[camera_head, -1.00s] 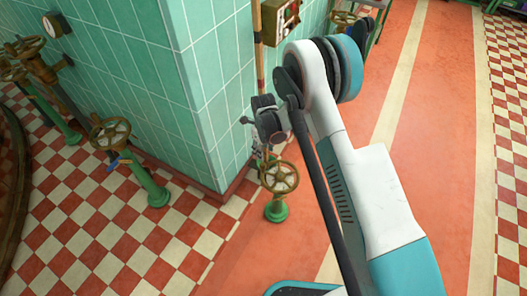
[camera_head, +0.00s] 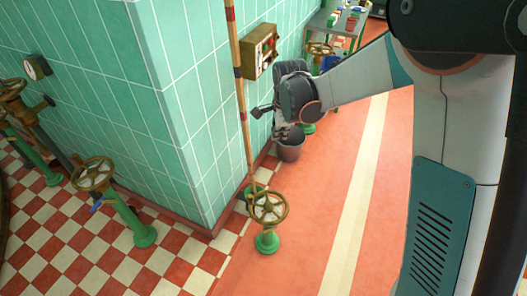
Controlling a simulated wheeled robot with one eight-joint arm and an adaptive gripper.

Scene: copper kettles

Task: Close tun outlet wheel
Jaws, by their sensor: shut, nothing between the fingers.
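Several brass handwheels stand on green pedestals, and I cannot tell which is the tun outlet wheel. One handwheel (camera_head: 267,207) stands on the orange floor by the tiled corner. Another handwheel (camera_head: 93,173), with a blue piece below its rim, is on the checkered floor at left. More brass wheels (camera_head: 12,90) show at the left edge, and a far wheel (camera_head: 320,48) stands along the wall. My gripper (camera_head: 281,132) is small and partly hidden by my wrist. It is shut and empty, in front of the wall above and beyond the corner handwheel, touching no wheel.
A wall box (camera_head: 260,50), a gauge (camera_head: 37,66) and a cluttered table (camera_head: 335,22) are around. The orange aisle is open.

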